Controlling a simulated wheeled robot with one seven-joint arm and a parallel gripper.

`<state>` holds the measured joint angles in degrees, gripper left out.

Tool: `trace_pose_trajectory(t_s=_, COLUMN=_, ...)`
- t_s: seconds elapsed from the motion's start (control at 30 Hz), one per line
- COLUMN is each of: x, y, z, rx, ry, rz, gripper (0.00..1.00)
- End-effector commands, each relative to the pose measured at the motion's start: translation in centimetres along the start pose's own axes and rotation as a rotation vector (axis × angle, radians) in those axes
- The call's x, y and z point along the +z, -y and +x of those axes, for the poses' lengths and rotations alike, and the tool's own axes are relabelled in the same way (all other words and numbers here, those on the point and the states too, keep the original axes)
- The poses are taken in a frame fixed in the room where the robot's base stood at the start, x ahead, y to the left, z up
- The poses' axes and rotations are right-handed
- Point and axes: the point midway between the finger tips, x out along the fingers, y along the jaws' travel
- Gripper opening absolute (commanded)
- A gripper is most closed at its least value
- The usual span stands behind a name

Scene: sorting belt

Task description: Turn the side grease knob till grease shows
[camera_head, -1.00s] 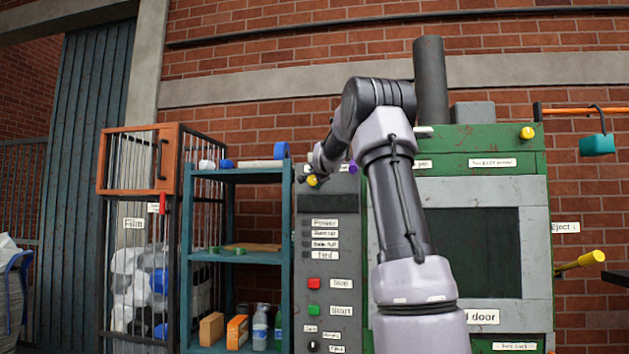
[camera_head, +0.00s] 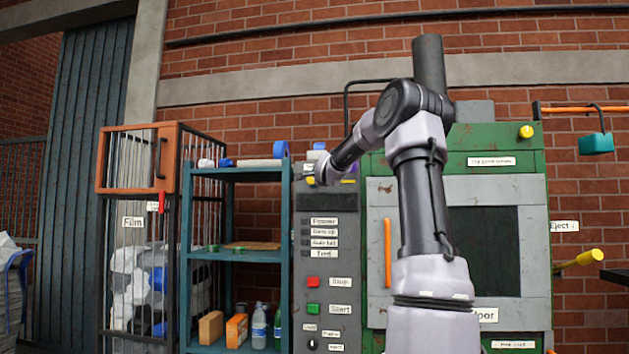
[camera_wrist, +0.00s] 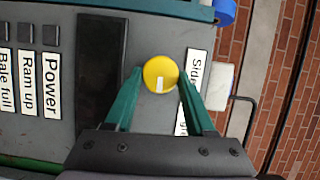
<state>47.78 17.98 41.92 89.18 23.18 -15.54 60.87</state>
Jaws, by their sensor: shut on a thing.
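The side grease knob (camera_wrist: 160,73) is a round yellow knob with a white pointer mark, on the upper part of the grey control panel (camera_wrist: 228,42). The mark points down toward my gripper's base in the wrist view. A label beginning "Sid" (camera_wrist: 194,85) stands beside it, partly hidden by a finger. My gripper (camera_wrist: 158,84) has its two green fingers closed around the knob's sides. In the head view my gripper (camera_head: 311,181) is at the panel's top left, mostly hidden by my wrist. I see no grease around the knob in the wrist view.
A blue shelf (camera_head: 187,255) with bottles and boxes stands left of the panel. The green press (camera_head: 540,168) stands to the right, with another yellow knob (camera_head: 526,132) and an orange door handle (camera_head: 387,252). A film cage (camera_head: 105,190) stands further left.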

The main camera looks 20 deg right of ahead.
Motion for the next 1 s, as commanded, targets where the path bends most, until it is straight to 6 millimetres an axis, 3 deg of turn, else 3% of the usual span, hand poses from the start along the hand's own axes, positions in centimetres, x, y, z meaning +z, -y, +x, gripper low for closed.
trace_pose_trajectory(t_s=0.43, x=0.04, y=-0.17, z=0.01, rx=0.0, ry=0.001, rz=0.009, gripper=0.0)
trace_pose_trajectory(t_s=0.47, x=0.04, y=-0.17, z=0.01, rx=0.0, ry=0.001, rz=0.009, gripper=0.58)
trace_pose_trajectory(t_s=0.5, x=0.04, y=-0.17, z=0.01, rx=0.0, ry=0.001, rz=0.009, gripper=0.74)
trace_pose_trajectory(t_s=0.53, x=0.04, y=-0.16, z=0.01, rx=0.0, ry=0.001, rz=0.009, gripper=0.83)
trace_pose_trajectory(t_s=1.0, x=-0.15, y=0.07, z=-0.82, rx=-0.004, ry=-0.002, rz=0.007, gripper=0.83)
